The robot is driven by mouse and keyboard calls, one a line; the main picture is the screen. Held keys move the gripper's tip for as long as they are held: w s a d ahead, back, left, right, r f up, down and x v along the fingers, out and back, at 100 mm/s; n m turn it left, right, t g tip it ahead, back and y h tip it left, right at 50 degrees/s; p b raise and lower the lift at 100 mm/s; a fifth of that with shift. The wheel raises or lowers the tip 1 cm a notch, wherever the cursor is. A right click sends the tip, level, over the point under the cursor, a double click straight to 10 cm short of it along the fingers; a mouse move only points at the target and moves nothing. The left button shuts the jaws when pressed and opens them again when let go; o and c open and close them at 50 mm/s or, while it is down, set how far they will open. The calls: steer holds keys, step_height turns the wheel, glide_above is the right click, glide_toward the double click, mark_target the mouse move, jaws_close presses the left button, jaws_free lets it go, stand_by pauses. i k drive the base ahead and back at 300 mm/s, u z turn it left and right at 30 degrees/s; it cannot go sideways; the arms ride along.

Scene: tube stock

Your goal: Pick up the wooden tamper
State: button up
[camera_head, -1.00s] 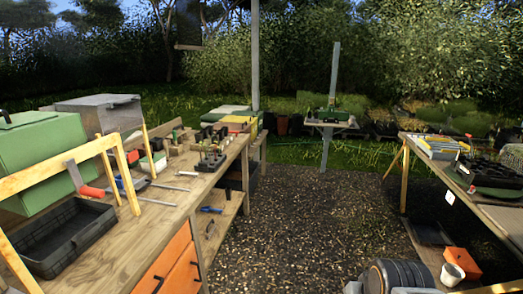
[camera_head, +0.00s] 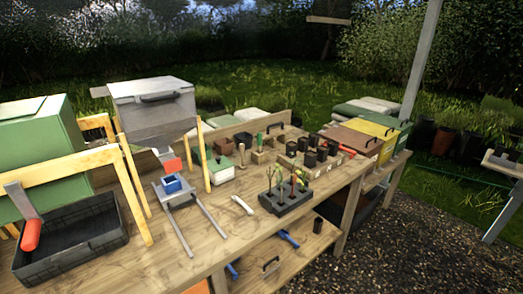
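I cannot pick out the wooden tamper with certainty. A small pale wooden upright piece (camera_head: 242,156) stands on the bench behind the seedling tray, next to a white and green box; it is too small to tell what it is. A wooden block (camera_head: 257,158) with a green-handled thing (camera_head: 259,139) by it stands just to its right. All of these are on the wooden bench (camera_head: 240,243). My gripper is not in view.
A black seedling tray (camera_head: 291,200) and a pale tool (camera_head: 243,205) lie near the bench's front edge. A metal rail frame with a blue block (camera_head: 172,184), a black tray (camera_head: 100,226) and wooden frames fill the left. Gravel floor (camera_head: 400,240) is clear at right.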

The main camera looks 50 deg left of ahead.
mark_target(243, 166)
steer(key=u, duration=0.3)
steer(key=i, duration=1.35)
steer(key=u, duration=1.9)
steer(key=i, duration=1.1)
steer(key=u, duration=0.95)
